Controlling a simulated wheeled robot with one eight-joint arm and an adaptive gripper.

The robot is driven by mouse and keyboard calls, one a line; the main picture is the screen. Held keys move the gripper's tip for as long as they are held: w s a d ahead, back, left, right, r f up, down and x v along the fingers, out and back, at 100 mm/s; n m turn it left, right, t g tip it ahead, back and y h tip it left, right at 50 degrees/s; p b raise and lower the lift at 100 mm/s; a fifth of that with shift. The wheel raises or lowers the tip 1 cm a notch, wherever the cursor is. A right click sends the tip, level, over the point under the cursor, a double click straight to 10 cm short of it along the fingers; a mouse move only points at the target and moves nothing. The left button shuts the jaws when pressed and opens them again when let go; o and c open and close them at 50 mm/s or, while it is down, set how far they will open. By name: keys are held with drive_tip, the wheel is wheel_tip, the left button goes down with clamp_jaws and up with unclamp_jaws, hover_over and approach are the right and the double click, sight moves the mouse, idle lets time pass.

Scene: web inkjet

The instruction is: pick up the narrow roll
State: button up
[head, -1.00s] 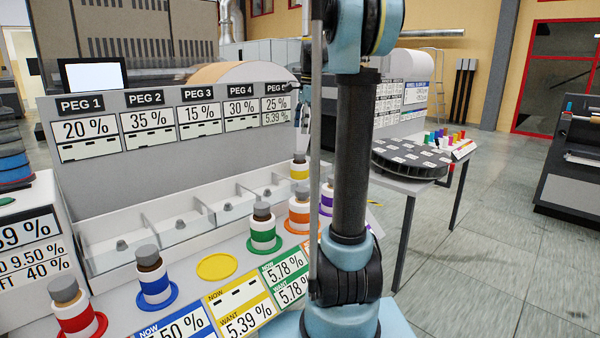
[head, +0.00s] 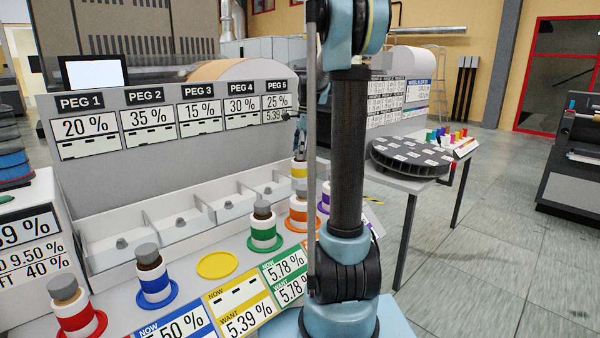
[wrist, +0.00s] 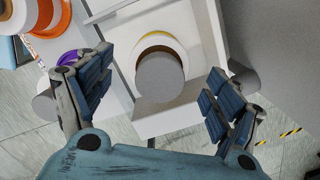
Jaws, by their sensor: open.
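A roll with a white body, a yellow band and a grey-topped core (wrist: 160,77) stands upright between my jaws in the wrist view. In the head view the yellow-banded roll (head: 299,171) is at the right end of the white bin row, partly hidden by my arm. My gripper (wrist: 160,70) is open, with a blue-padded finger on each side of the roll. I see no contact between pads and roll. No label says which roll is the narrow one.
Rolls with red (head: 75,312), blue (head: 154,280), green (head: 263,230) and orange (head: 298,213) bands stand on coloured discs. The yellow disc (head: 217,265) is bare. The grey panel (head: 170,175) rises behind the bins (head: 181,228). A round black carousel (head: 411,158) stands right.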

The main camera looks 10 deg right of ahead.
sight(299, 164)
drive_tip(key=shift+a+f, duration=0.2)
drive_tip(key=shift+f, duration=1.2)
drive_tip(key=shift+a+f, duration=0.2)
drive_tip(key=shift+f, duration=1.15)
drive_tip(key=c, duration=1.4)
drive_tip(key=shift+r, duration=0.1)
wheel_tip(299, 164, up, 10)
drive_tip(key=shift+f, duration=0.1)
